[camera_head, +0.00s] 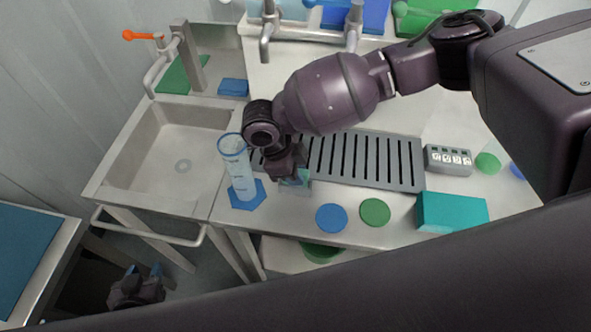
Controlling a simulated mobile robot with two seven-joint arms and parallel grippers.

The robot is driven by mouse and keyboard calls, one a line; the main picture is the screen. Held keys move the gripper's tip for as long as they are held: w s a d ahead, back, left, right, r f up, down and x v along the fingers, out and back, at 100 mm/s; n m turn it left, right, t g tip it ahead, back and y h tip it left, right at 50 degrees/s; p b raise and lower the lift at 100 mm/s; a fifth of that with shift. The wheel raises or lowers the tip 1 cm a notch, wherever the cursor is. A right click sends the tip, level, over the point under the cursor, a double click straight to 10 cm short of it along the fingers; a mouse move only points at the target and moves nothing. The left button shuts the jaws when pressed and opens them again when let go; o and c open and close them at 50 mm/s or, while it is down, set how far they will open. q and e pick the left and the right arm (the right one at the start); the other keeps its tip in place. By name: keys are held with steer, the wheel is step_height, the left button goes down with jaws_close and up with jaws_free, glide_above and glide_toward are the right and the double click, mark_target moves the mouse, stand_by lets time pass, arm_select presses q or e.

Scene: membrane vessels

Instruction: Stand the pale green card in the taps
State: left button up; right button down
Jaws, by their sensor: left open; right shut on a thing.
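My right gripper (291,174) is shut on a small pale green piece, which looks like the card (298,187), low over the counter in front of the slotted grey drain. Most of the card is hidden by the gripper, and I cannot tell whether it touches the counter. Two grey taps, a left one (268,32) and a right one (354,27), stand at the back edge, well behind the gripper. Another tap with an orange lever (138,36) is by the sink. My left gripper (143,271) is open and empty, low at the lower left beside the counter.
A clear blue-rimmed cylinder (238,170) stands on a blue hexagonal mat just left of my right gripper. Blue (331,218) and green discs (375,212), a teal block (452,212) and a grey digit box (447,160) lie rightward. The sink (200,204) is left.

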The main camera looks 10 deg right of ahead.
steer(key=shift+f, duration=0.15)
steer(key=c, duration=0.9)
jaws_free()
steer(key=v, duration=1)
steer(key=shift+a+r+b, duration=0.15)
steer(key=shift+r+b, duration=0.2)
steer(key=shift+r, duration=0.05)
